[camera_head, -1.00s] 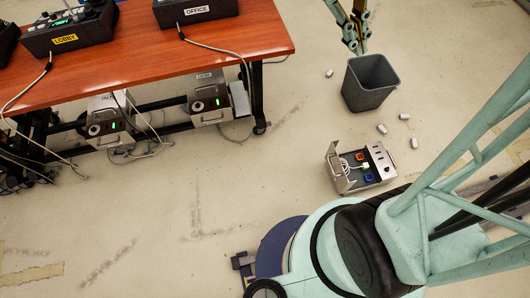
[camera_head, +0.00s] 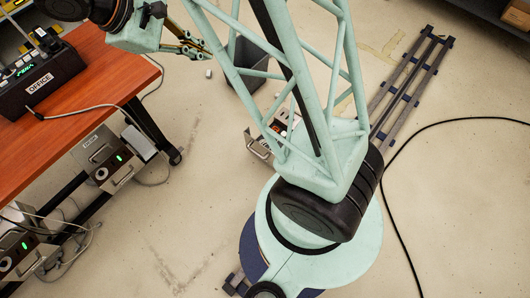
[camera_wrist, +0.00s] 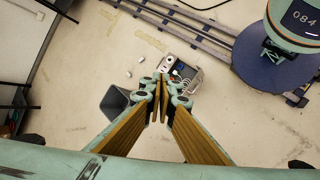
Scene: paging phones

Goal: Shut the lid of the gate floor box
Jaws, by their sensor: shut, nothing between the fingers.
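The gate floor box stands on the floor, partly hidden behind my arm in the head view. Its metal lid (camera_head: 257,147) stands open on the left side. In the wrist view the open floor box (camera_wrist: 172,64) lies beyond the fingertips, with a white plug and cable inside and colored sockets. My gripper (camera_wrist: 161,82) is shut and empty, its fingertips apart from the box and high above the floor. In the head view my gripper (camera_head: 207,54) is at upper left of the box, near the bin.
A grey bin (camera_head: 246,75) stands behind the box, and it also shows in the wrist view (camera_wrist: 117,103). Small cylinders (camera_wrist: 128,74) lie near it. A red-brown table (camera_head: 88,88) with paging phones is at left. A floor rail (camera_head: 405,90) runs at right, beside a black cable (camera_head: 398,200).

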